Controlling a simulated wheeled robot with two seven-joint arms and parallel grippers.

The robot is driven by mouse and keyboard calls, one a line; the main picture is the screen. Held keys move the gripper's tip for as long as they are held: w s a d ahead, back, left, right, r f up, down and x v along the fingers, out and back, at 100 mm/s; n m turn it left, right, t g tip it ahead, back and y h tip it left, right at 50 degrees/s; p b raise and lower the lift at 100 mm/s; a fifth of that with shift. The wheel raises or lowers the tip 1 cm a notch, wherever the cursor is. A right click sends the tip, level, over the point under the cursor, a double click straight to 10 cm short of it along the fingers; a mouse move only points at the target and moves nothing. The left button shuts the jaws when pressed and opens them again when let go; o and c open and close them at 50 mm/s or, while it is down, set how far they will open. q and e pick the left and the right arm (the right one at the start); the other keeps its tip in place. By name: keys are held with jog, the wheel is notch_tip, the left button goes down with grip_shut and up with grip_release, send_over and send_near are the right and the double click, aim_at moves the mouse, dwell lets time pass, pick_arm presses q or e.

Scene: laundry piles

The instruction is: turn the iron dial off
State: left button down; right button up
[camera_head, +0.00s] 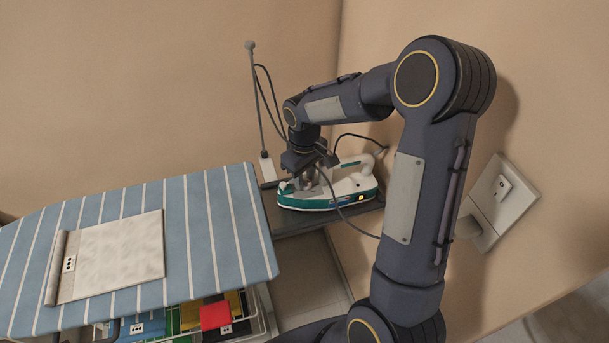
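A white and teal iron (341,199) rests on a dark shelf beyond the right end of the ironing board. A small yellow light shows near its right end. My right arm reaches over from the right. My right gripper (308,181) points down at the left part of the iron, at or just above its top. The fingers are small and partly lost against the iron, so I cannot tell whether they touch it or how far apart they are. The dial itself cannot be made out; the gripper hides part of the iron's top. My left gripper is not in view.
A blue striped ironing board (205,215) fills the left, with a pale folded cloth (120,250) on it. A wire rack below holds coloured cloths, one red (215,316). A cord post (256,100) stands behind the shelf. A white wall plate (500,203) is at right.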

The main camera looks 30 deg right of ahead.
jog(key=c, duration=0.3)
